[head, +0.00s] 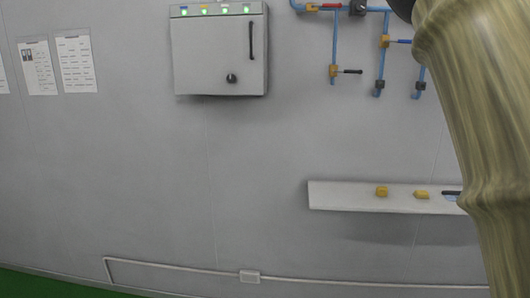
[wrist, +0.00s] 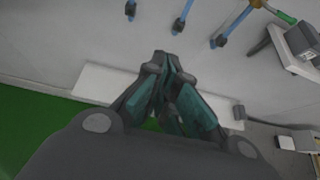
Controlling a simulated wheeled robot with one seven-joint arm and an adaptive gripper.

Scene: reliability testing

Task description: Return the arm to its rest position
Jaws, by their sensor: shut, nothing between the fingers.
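My arm (head: 480,130) fills the right side of the head view and hides part of the wall and shelf. My gripper (wrist: 166,62) shows in the middle of the wrist view, with its dark fingers together and nothing held between them. It points toward the grey wall, and its fingers cover the middle of a white shelf (wrist: 95,84). The gripper is out of the head view. I cannot tell how far the fingertips are from the wall.
In the head view a grey control box (head: 215,60) hangs on the wall, with blue pipes and valves (head: 335,45) to its right. The wall shelf (head: 340,199) holds small yellow items (head: 382,191). Papers (head: 76,60) hang at left. Green floor (head: 30,284) shows below.

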